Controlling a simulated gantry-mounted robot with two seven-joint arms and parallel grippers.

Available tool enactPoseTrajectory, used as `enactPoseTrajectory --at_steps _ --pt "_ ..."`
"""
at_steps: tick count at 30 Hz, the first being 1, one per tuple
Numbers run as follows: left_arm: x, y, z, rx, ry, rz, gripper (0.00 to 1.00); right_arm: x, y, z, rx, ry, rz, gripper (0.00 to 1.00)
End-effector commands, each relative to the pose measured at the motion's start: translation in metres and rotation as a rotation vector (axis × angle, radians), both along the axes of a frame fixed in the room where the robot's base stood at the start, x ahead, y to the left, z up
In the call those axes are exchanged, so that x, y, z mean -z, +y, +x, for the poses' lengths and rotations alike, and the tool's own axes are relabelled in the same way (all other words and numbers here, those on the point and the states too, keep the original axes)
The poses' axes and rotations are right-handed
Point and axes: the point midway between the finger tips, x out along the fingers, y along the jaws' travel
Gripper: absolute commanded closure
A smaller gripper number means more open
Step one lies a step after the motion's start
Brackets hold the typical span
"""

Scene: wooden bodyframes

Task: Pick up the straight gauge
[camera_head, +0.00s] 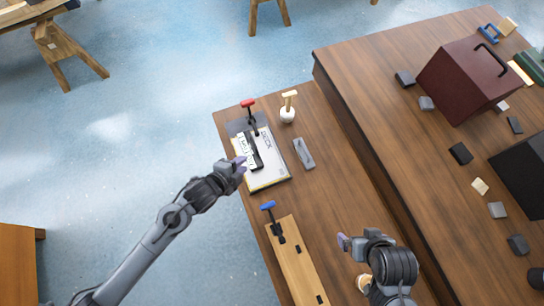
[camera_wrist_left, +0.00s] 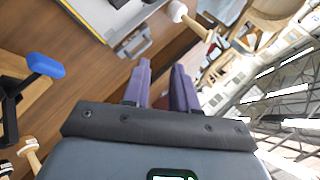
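A grey flat bar, which looks like the straight gauge (camera_head: 304,153), lies on the wooden bench right of a white-and-yellow board. In the left wrist view a grey piece (camera_wrist_left: 130,46) beyond the fingertips appears to be the same bar. My left gripper (camera_head: 241,166) is over the board's left edge, left of the bar and apart from it. Its purple fingers (camera_wrist_left: 163,66) stand apart with nothing between them. My right gripper (camera_head: 344,242) is over the lower right of the bench, empty as far as I see; its finger gap is unclear.
A red-handled clamp (camera_head: 248,103) stands at the board's top. A white-based mallet-like tool (camera_head: 288,112) is above the bar. A blue-handled clamp (camera_head: 268,206) sits on a wooden fixture (camera_head: 300,262). A dark red box (camera_head: 462,80) stands on the right bench. Bare bench lies below the bar.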

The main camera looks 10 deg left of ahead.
Motion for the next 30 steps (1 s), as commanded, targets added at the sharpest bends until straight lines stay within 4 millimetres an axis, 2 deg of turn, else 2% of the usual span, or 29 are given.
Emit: enactPoseTrajectory --at_steps 1,3,6,10,17,24,30 --pt "0.033 0.002 0.013 0.078 -0.053 0.056 0.73 0.030 0.002 0.000 0.000 -0.001 0.004 0.00" --pt "0.057 0.006 0.029 0.182 -0.124 0.127 0.73 0.050 0.002 0.001 0.001 -0.002 0.006 0.00" --pt "0.084 0.014 0.050 0.309 -0.214 0.221 0.73 0.076 0.002 0.001 0.002 -0.002 0.007 0.00" --pt "0.108 0.028 0.069 0.423 -0.292 0.313 0.73 0.098 0.002 0.001 0.004 -0.001 0.007 0.00" --pt "0.124 0.040 0.087 0.506 -0.352 0.383 0.73 0.112 0.001 0.001 0.005 -0.002 0.006 0.00" --pt "0.138 0.027 0.111 0.512 -0.358 0.386 0.73 0.112 0.000 0.002 0.005 -0.005 0.004 0.00" --pt "0.148 0.019 0.124 0.512 -0.355 0.387 0.73 0.112 -0.002 0.001 0.001 -0.006 -0.003 0.00"
